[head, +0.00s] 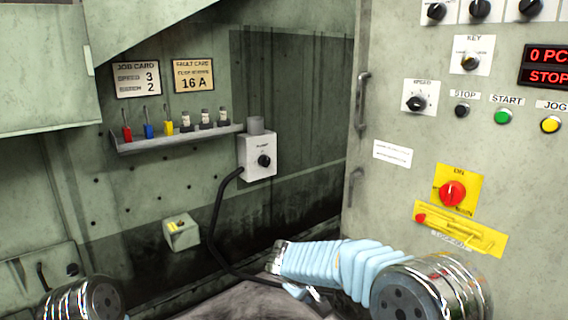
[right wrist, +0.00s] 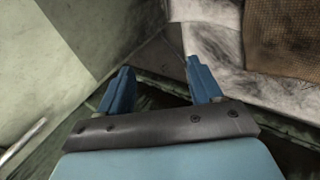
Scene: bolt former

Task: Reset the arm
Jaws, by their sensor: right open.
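My right arm (head: 335,268), with a pale blue ribbed sleeve and a silver joint, reaches in from the lower right of the head view. My right gripper (right wrist: 159,68) shows clearly in the right wrist view. Its two blue fingers stand apart with nothing between them. Beyond them are a dark gap, a green panel on the left and a worn pale surface on the right. In the head view the fingers are too small and covered to make out. A silver joint of my left arm (head: 85,300) shows at the lower left; the left gripper is not in view.
A shelf (head: 175,140) on the back wall holds coloured tools and small bottles. A grey box (head: 257,158) has a black cable (head: 212,235).

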